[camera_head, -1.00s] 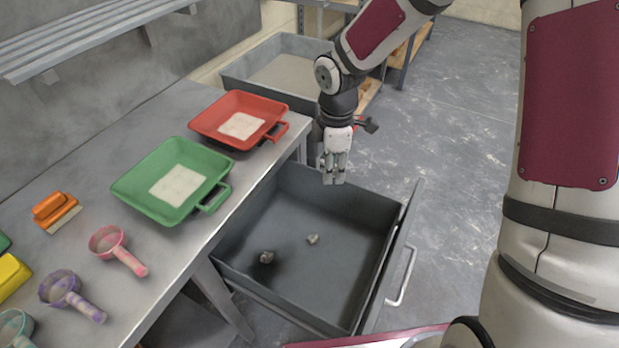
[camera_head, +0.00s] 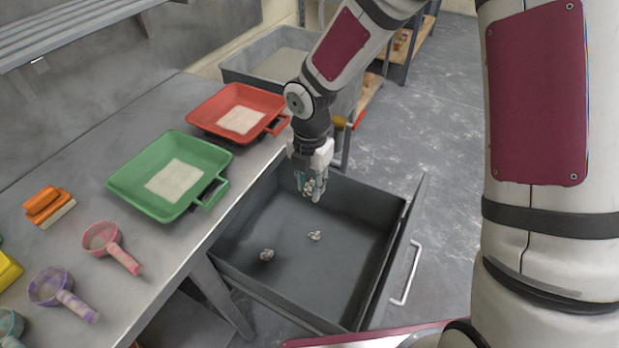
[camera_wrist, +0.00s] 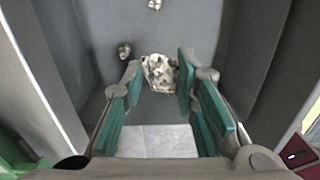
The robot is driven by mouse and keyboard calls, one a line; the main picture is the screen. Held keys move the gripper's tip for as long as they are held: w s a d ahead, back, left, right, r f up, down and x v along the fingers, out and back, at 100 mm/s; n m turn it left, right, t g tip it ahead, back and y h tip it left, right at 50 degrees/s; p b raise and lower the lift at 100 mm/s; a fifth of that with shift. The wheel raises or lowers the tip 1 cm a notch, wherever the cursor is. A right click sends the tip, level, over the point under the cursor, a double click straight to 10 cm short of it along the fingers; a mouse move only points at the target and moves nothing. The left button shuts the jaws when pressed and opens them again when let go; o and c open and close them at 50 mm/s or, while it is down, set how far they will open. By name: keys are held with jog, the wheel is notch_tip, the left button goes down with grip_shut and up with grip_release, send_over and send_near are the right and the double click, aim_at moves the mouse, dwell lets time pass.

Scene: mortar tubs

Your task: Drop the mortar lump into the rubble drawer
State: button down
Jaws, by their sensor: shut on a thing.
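The mortar lump (camera_wrist: 160,72) is a rough, pale grey-beige chunk between my fingertips in the wrist view; it also shows small in the head view (camera_head: 309,187). My gripper (camera_head: 312,188) is shut on it and points down over the far part of the rubble drawer. The rubble drawer (camera_head: 345,275) is a dark grey open box, pulled out beside the bench. Two other lumps, one pale (camera_head: 315,236) and one darker (camera_head: 267,254), lie apart on its floor. The held lump appears above the drawer floor, though its exact height is hard to tell.
The steel bench (camera_head: 110,205) on the left holds a green tub (camera_head: 140,195), a red tub (camera_head: 205,115), several scoops and an orange brush (camera_head: 44,203). A large grey bin (camera_head: 240,75) stands behind. The drawer front has a pale handle (camera_head: 408,275).

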aim_at(310, 185)
jog(key=shift+f+b, duration=1)
jog(key=shift+f, duration=0.45)
jog(key=c, duration=1.2)
grip_release()
jog(key=shift+r, duration=0.1)
notch_tip(310, 185, up, 12)
jog(key=shift+f, duration=0.15)
